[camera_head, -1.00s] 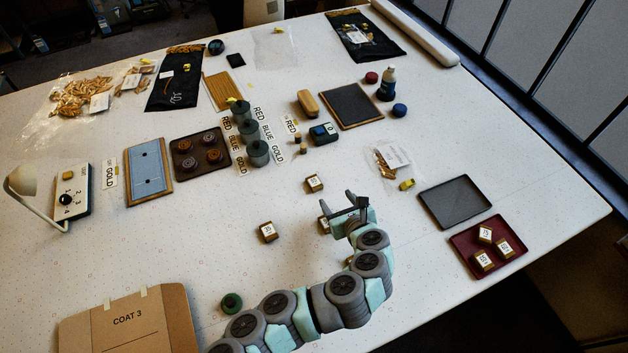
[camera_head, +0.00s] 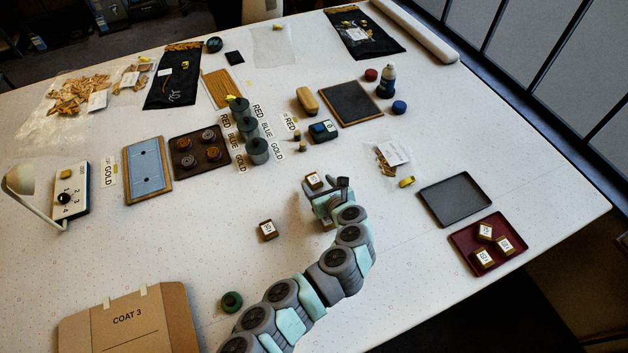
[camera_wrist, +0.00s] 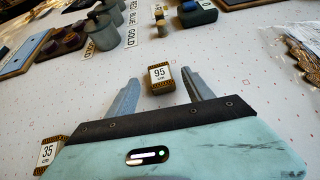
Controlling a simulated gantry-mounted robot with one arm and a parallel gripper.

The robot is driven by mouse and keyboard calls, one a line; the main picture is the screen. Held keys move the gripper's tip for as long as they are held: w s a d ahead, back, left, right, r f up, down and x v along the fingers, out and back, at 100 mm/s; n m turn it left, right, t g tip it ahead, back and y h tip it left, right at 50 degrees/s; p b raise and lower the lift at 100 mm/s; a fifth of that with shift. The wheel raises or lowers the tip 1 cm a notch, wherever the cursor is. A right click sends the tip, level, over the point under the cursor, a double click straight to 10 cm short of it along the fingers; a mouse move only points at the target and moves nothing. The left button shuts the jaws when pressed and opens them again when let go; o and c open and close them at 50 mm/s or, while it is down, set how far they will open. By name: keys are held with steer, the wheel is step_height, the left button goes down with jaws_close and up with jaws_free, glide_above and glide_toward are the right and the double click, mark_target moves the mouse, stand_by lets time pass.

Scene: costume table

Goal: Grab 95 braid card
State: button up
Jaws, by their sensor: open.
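The 95 braid card (camera_wrist: 159,79) is a small brown block with a white label reading "95 cm". In the wrist view it sits just beyond and between the fingertips of my gripper (camera_wrist: 159,88), which is open and empty. In the head view the card (camera_head: 314,180) lies on the white table at the tips of my gripper (camera_head: 326,187). Its label is too small to read there. Another card labelled 35 (camera_wrist: 46,154) is at the lower left of the wrist view and left of my arm in the head view (camera_head: 267,229).
A maroon tray (camera_head: 465,231) at right holds three cards. A grey tray (camera_head: 440,206) is beside it. Grey spools (camera_head: 257,151), a small blue-topped device (camera_head: 323,131) and a clear bag (camera_head: 391,154) lie farther back. A green ring (camera_head: 232,302) is near my arm.

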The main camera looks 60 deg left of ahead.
mark_target(314, 181)
steer(key=shift+x, duration=1.25)
steer(key=shift+c, duration=0.4)
jaws_close()
